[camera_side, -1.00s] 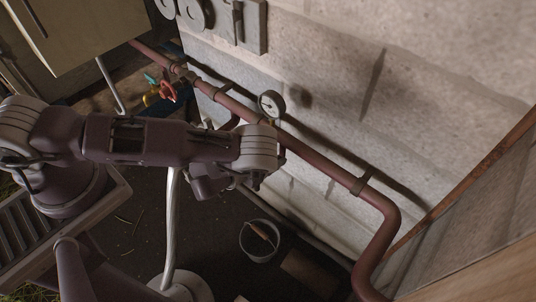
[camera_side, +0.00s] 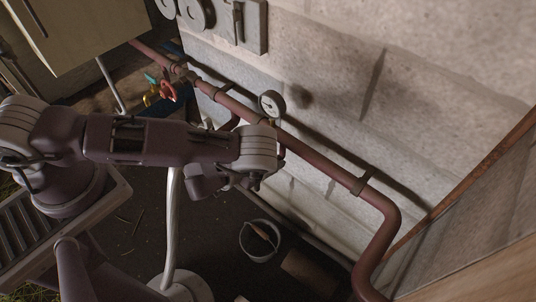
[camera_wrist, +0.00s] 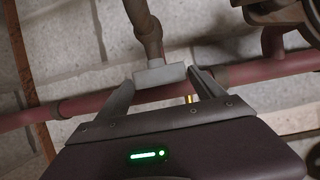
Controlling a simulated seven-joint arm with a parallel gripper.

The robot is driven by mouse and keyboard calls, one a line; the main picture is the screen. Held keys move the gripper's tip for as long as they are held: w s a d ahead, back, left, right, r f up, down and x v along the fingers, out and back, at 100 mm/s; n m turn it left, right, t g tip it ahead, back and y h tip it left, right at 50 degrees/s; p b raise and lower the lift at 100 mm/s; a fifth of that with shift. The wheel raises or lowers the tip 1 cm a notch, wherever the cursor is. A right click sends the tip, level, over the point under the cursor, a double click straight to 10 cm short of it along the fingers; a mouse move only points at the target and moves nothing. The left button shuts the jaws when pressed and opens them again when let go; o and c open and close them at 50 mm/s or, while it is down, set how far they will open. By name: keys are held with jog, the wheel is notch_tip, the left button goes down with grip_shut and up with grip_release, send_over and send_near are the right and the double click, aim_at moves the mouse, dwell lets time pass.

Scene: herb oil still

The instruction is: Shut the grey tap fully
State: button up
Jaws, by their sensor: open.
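In the wrist view a light grey block-shaped handle, which looks like the grey tap (camera_wrist: 158,76), sits at the end of a short brownish pipe stub, in front of the reddish pipe. My gripper (camera_wrist: 160,80) is open, with one fingertip on each side of the grey handle. Small gaps seem to show, but I cannot tell whether either finger touches it. How far the tap is turned is not clear. In the side view my wrist (camera_side: 258,150) is by the wall pipe and hides the tap and my fingertips.
A reddish pipe (camera_side: 320,160) runs along the block wall, with a round gauge (camera_side: 271,104) just above my wrist. A red valve handle (camera_side: 168,91) is further left. A bucket (camera_side: 262,257) stands on the floor below. A dark round fitting (camera_wrist: 285,38) is at the wrist view's upper right.

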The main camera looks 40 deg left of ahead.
jog(key=v, duration=0.6)
jog(key=w+r+n+g+y, duration=0.3)
jog(key=w+r+n, duration=0.25)
jog(key=r, duration=0.25)
notch_tip(320, 180, up, 15)
jog(key=d+g+h, duration=0.2)
jog(key=g, duration=0.1)
jog(key=s+a+r+m+g+h, duration=0.1)
jog(key=s+a+r+m, duration=0.1)
jog(key=s+r, duration=0.6)
jog(key=s+a+r+m+h, duration=0.1)
jog(key=s+a+r+m, duration=0.1)
jog(key=s+r, duration=0.6)
jog(key=s+a+y, duration=0.1)
jog(key=s, duration=0.8)
jog(key=shift+a+r+m+g, duration=0.4)
jog(key=shift+r+m, duration=0.05)
jog(key=shift+r, duration=0.05)
